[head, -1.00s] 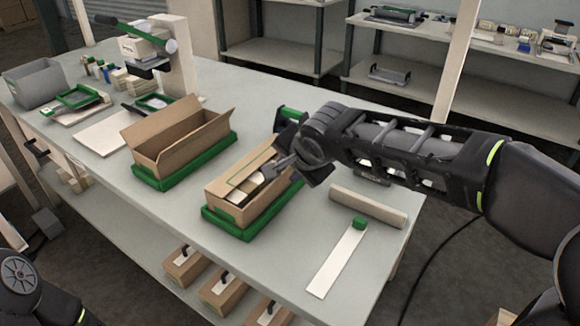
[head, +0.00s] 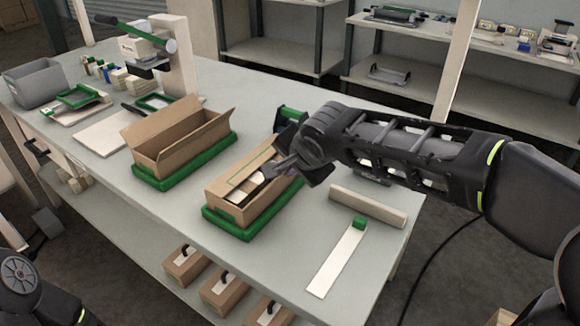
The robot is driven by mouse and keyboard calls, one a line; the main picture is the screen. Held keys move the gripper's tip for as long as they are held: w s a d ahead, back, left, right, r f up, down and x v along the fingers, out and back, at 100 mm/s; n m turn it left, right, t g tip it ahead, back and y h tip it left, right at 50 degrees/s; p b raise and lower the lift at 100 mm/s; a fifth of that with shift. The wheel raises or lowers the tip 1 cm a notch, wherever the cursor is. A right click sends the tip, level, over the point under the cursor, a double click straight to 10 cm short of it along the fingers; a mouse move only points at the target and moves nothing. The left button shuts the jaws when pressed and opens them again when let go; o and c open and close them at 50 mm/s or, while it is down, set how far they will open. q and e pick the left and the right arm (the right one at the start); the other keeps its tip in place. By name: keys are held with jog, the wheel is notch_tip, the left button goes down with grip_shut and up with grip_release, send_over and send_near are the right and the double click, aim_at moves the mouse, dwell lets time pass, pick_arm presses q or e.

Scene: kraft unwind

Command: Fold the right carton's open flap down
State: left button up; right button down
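The right carton (head: 232,210) is a brown box in a green tray (head: 222,224) near the table's front right. A flap panel with a green outline (head: 249,170) lies along its left side, and pale contents (head: 246,189) show beside it. My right gripper (head: 272,172) is over the carton's far right part, its fingers pointing left and down at the top. Whether the fingers touch the flap or are open cannot be told. The gripper hides the carton's far end. My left gripper is out of view; only part of my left arm shows at bottom left.
A second carton (head: 178,146) with raised flaps stands in a green tray (head: 165,182) to the left.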

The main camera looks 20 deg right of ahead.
dwell(0.9)
jog(key=g+p, duration=0.1)
jog(key=r+g+h+p, duration=0.1)
jog(key=p, duration=0.1)
jog(key=shift+w+a+n+h, duration=0.3)
jog(key=shift+w+a, duration=0.05)
jog(key=g+h+p, duration=0.1)
jog(key=p, duration=0.1)
jog(key=w+g+p, duration=0.1)
jog(key=p, duration=0.1)
jog(key=shift+a+r+n+g+h, duration=0.15)
jog(key=shift+a+n+g+h, duration=0.15)
jog(key=shift+a+n+h, duration=0.1)
jog(key=shift+g+h+p, duration=0.4)
jog(key=shift+p, duration=0.45)
jog(key=shift+f, duration=0.2)
jog(key=c, duration=1.6)
grip_release()
jog(key=shift+c, duration=0.2)
jog(key=shift+r, duration=0.1)
jog(key=v, duration=0.7)
jog(key=shift+r, duration=0.25)
